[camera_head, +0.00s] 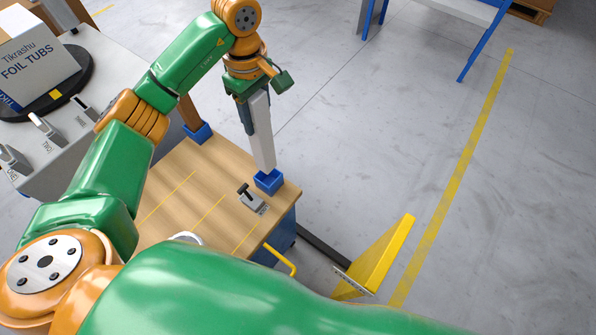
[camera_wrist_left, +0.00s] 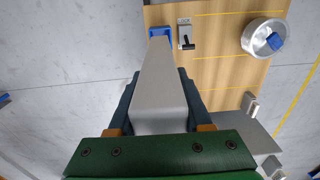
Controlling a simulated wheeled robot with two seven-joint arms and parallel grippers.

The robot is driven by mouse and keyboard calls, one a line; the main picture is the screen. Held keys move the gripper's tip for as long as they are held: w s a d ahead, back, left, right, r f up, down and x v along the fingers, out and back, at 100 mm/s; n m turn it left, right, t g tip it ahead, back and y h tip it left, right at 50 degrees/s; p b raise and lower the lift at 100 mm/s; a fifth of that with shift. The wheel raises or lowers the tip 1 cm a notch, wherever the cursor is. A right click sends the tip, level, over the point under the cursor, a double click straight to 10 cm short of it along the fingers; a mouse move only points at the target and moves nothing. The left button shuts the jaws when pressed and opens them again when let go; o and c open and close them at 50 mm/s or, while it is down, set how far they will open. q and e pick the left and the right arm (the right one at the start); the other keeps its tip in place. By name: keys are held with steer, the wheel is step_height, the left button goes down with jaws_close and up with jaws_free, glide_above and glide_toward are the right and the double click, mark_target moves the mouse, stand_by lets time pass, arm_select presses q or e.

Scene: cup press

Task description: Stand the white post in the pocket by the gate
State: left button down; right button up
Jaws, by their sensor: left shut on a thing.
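The white post (camera_head: 262,138) hangs nearly upright below my left gripper (camera_head: 250,98), which is shut on its upper part. In the left wrist view the post (camera_wrist_left: 159,85) runs away from the jaws toward a blue pocket (camera_wrist_left: 153,31). In the head view this blue pocket (camera_head: 268,183) sits at the wooden table's corner. The post's lower end lines up with its opening; I cannot tell whether the end is inside or just above. My right gripper is not in view.
A small black lever (camera_head: 246,195) on a grey base stands beside the pocket. A brown post (camera_head: 190,112) stands in another blue pocket (camera_head: 199,133). A yellow panel (camera_head: 376,262) stands right of the table (camera_head: 175,180). A round metal dish (camera_wrist_left: 251,46) holds something blue.

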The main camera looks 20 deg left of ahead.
mark_target(261, 146)
arm_select(q)
steer(key=f, duration=1)
steer(key=shift+s+a, duration=0.15)
steer(key=shift+s, duration=0.05)
steer(key=shift+f, duration=0.15)
steer(key=shift+c, duration=1.7)
jaws_free()
step_height(261, 146, up, 12)
steer(key=shift+r, duration=0.25)
